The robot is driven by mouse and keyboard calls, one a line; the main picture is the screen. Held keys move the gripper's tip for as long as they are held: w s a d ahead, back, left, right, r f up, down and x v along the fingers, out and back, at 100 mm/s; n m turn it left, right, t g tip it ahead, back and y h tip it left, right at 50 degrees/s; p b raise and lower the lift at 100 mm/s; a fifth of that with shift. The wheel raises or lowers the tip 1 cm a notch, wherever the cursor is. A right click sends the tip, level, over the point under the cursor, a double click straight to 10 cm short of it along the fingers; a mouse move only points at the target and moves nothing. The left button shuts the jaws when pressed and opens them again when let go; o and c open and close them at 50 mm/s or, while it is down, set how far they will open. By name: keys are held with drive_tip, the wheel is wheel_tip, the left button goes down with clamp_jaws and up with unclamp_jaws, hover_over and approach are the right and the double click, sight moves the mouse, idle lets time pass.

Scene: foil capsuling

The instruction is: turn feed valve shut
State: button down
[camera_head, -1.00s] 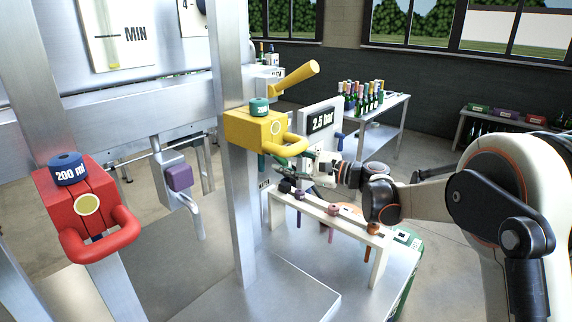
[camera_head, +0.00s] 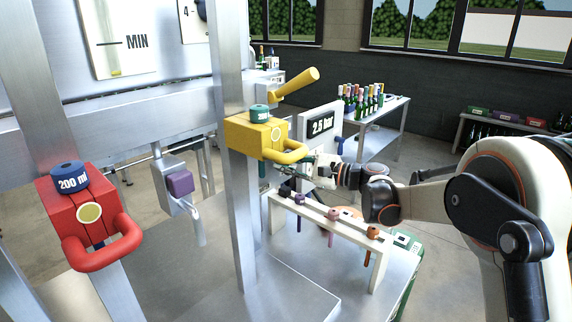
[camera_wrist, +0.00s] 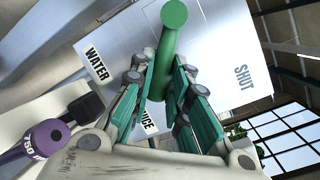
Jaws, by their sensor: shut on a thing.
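The feed valve's green handle (camera_wrist: 170,55) is a round-ended bar in the wrist view. It stands before a pale metal plate (camera_wrist: 215,50) lettered WATER, SHUT and a partly hidden JUICE. My gripper (camera_wrist: 160,85) has its green-padded fingers on both sides of the handle and is shut on it. The fingers hide the handle's lower part, and I cannot tell which word it points to. In the head view my gripper (camera_head: 312,165) is small, just below and right of a yellow clamp block (camera_head: 255,135), and the green handle is hard to make out there.
A white rack (camera_head: 335,218) with several hanging tools stands below my gripper. A steel post (camera_head: 230,120) is left of it, and a 2.5 bar display (camera_head: 322,124) is behind. A red 200 ml block (camera_head: 80,215) is at left. A bottle table (camera_head: 380,125) stands farther back.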

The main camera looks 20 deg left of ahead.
drive_tip(key=shift+w+d+r+n+t+h+p, duration=0.1)
drive_tip(key=shift+w+r+n+t+h+p, duration=0.2)
drive_tip(key=shift+r+n+p, duration=0.7)
drive_tip(key=shift+w+d+r+n+g+h+p, duration=0.1)
drive_tip(key=shift+r+n+h+p, duration=0.3)
drive_tip(key=shift+n+p, duration=0.7)
drive_tip(key=shift+w+d+r+n+t+h+p, duration=0.1)
drive_tip(key=shift+w+r+n+t+h+p, duration=0.15)
drive_tip(key=shift+r+n+p, duration=0.85)
drive_tip(key=shift+f+n+b, duration=0.4)
drive_tip(key=shift+b, duration=0.15)
drive_tip(key=c, duration=1.5)
unclamp_jaws()
drive_tip(key=v, duration=1.2)
drive_tip(key=shift+r, duration=0.15)
